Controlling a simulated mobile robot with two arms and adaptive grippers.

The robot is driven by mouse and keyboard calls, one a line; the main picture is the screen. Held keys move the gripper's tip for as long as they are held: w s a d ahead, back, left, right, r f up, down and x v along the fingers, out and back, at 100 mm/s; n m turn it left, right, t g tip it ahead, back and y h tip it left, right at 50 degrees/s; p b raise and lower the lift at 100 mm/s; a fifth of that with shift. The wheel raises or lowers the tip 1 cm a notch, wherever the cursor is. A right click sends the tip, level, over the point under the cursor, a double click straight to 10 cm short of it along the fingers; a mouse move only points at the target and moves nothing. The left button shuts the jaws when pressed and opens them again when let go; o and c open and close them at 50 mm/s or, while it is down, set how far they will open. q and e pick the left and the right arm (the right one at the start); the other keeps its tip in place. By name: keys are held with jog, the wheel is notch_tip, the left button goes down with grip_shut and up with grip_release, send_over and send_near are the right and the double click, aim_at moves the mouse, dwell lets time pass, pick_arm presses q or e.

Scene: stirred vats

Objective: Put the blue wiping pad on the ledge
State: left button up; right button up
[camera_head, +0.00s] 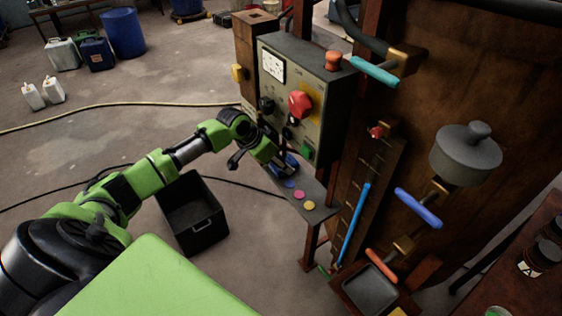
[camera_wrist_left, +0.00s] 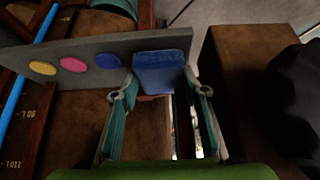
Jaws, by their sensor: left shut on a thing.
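The blue wiping pad (camera_wrist_left: 161,62) is between the fingers of my left gripper (camera_wrist_left: 160,80) in the left wrist view. The gripper is shut on it. In the head view my left gripper (camera_head: 282,168) is at the grey ledge (camera_head: 312,190), below the control box, and partly hides the pad (camera_head: 292,160). The pad is at the ledge's far end, beside a blue disc (camera_wrist_left: 109,61). A pink disc (camera_wrist_left: 75,64) and a yellow disc (camera_wrist_left: 42,67) lie further along the ledge (camera_wrist_left: 140,42). I cannot tell whether the pad touches the ledge. My right gripper is not in view.
The control box (camera_head: 290,85) with a red knob (camera_head: 300,104) stands just above the ledge. A black crate (camera_head: 192,215) is on the floor below my left arm. A blue rod (camera_head: 353,225) and a rusty vat (camera_head: 450,90) stand to the right.

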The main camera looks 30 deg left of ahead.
pick_arm(q)
jog(key=o, duration=0.8)
jog(key=shift+f, duration=0.1)
jog(key=shift+s+a+r, duration=0.1)
jog(key=shift+r, duration=0.3)
jog(key=v, duration=0.2)
jog(key=shift+s+r, duration=0.15)
jog(key=shift+r, duration=0.1)
jog(key=shift+s+a+f+b, duration=0.15)
jog(key=shift+s+a, duration=0.6)
jog(key=shift+s, duration=1.1)
jog(key=shift+s+a+r+b, duration=0.1)
jog(key=shift+s+a, duration=0.65)
jog(key=shift+s, duration=1.05)
jog(key=shift+s+a+f+b, duration=0.15)
jog(key=shift+s+a, duration=0.6)
jog(key=shift+s, duration=1.1)
jog(key=shift+r, duration=0.1)
